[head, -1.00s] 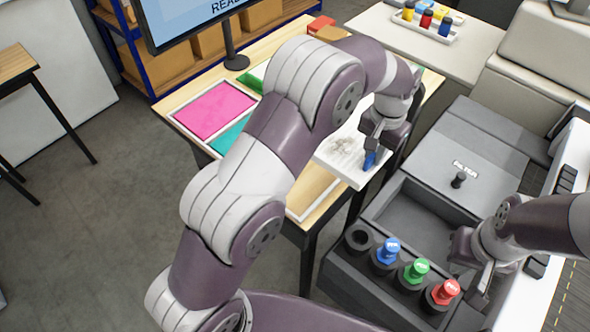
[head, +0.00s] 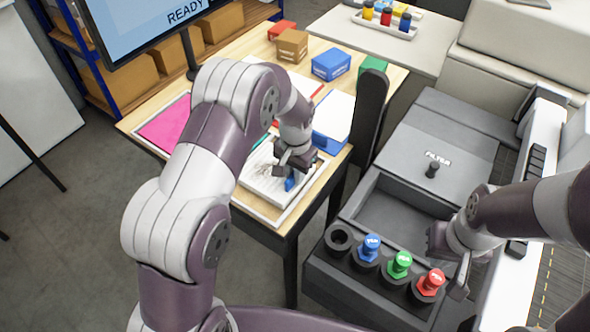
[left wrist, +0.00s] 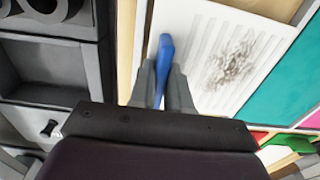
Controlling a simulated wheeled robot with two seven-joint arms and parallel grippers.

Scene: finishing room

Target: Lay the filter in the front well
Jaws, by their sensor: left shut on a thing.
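The filter (head: 262,184) is a white pleated panel with a dark smudge and a blue tab. My left gripper (head: 290,178) is shut on the blue tab, which also shows between its fingers in the left wrist view (left wrist: 164,68). The filter (left wrist: 205,65) is over the white-framed front section (head: 268,214) of the table, beside the teal section (left wrist: 255,90). Whether it rests there or hovers slightly is unclear. My right gripper (head: 450,264) is empty and open beside the grey machine's sockets. My left arm hides part of the table.
The grey machine (head: 350,275) has an open, empty compartment (head: 390,213), a knobbed lid and blue, green and red caps. A pink section (head: 165,128) lies farther back on the table.

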